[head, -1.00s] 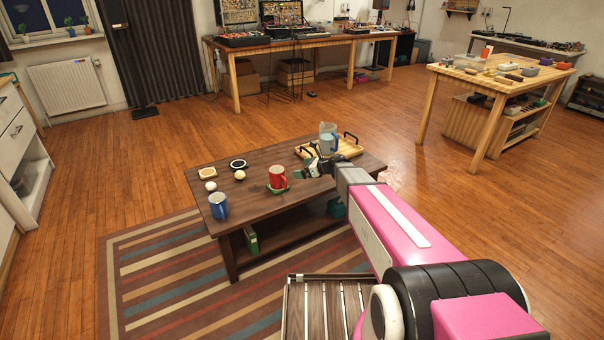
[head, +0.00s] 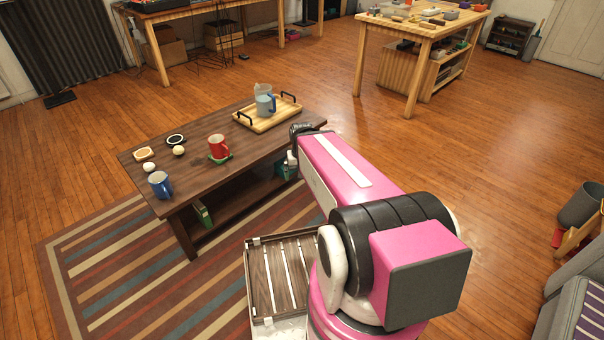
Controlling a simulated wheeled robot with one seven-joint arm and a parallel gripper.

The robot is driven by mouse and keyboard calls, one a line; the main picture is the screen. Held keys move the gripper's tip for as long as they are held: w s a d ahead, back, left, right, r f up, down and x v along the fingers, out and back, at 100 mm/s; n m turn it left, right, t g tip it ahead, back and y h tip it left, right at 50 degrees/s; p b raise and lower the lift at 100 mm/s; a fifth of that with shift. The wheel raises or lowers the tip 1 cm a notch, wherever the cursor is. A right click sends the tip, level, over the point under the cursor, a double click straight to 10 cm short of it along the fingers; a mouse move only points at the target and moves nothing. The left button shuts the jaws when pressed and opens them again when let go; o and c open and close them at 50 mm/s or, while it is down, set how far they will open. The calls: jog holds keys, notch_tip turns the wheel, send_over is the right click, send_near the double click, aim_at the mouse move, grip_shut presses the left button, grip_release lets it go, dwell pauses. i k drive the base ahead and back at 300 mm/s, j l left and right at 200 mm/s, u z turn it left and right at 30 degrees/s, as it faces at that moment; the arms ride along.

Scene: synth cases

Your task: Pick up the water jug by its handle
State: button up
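The water jug (head: 262,97) is clear with bluish water in it. It stands upright on a wooden tray (head: 250,123) at the far right end of the dark coffee table. Its blue handle (head: 272,104) faces right. My arm reaches forward from the lower right, and its dark end (head: 300,130) is by the table's right edge, nearer to me than the tray and apart from the jug. My gripper's fingers are hidden behind my pink arm, so their opening does not show.
The coffee table (head: 190,145) also bears a red mug (head: 218,147) on a green coaster, a blue mug (head: 160,184) and several small items at the left. The tray has two dark upright handles. Wooden floor is clear right of the table.

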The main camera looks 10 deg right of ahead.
aim_at(266, 102)
jog(key=u, duration=0.35)
jog(key=i+l+u, duration=0.1)
jog(key=l+u, duration=0.25)
jog(key=i+l+u, duration=0.1)
jog(key=l+u, duration=0.6)
jog(key=i+l+u, duration=0.1)
jog(key=l, duration=0.85)
jog(key=l+u, duration=0.1)
jog(key=l, duration=0.85)
jog(key=i, duration=0.3)
